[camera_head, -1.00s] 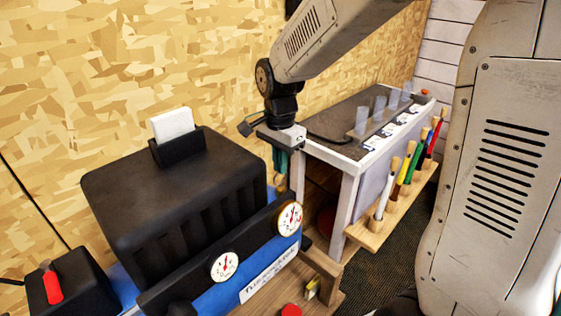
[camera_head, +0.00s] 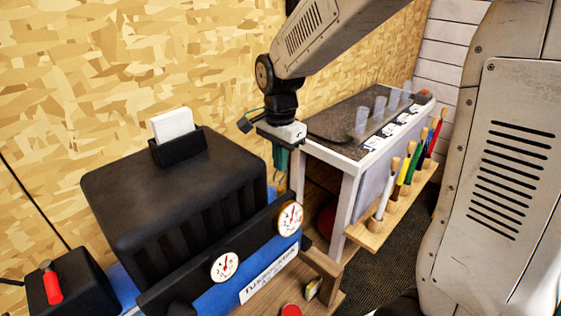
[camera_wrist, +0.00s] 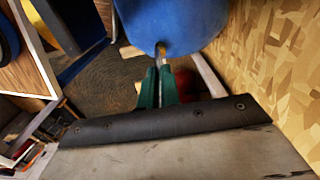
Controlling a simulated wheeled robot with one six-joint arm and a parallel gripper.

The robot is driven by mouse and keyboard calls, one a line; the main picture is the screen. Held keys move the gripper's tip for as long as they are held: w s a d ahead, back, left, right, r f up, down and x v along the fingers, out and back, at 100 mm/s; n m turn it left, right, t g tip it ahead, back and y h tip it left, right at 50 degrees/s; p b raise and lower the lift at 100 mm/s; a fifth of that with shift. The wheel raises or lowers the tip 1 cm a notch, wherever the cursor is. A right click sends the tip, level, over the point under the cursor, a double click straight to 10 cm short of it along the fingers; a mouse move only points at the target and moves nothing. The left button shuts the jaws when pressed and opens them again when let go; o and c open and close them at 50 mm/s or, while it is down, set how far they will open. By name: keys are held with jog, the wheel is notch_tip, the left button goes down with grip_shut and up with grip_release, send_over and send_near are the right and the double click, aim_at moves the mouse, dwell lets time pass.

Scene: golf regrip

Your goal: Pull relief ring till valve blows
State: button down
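The compressor has a blue tank (camera_head: 222,298) under a black cover (camera_head: 170,195), with two round white gauges (camera_head: 289,219) on its front panel. In the wrist view, the rounded end of the blue tank (camera_wrist: 172,22) fills the top, with a small brass fitting (camera_wrist: 161,49) below it. My gripper (camera_head: 280,178) hangs at the tank's far right end, its green fingers pointing down. In the wrist view, my gripper (camera_wrist: 160,68) has its fingers close together, tips at the brass fitting. I cannot make out the ring or whether the fingers hold it.
A grey-topped bench (camera_head: 345,118) with clear cups stands to the right. Its wooden ledge (camera_head: 385,215) holds several coloured-handled brushes. A black box with a red lever (camera_head: 52,286) is at lower left. The chipboard wall (camera_head: 90,70) is close behind; in the wrist view it is at right.

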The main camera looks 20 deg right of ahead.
jog(key=shift+r, duration=0.3)
jog(key=c, duration=1.6)
grip_release()
notch_tip(320, 180, up, 8)
jog(key=shift+f, duration=0.15)
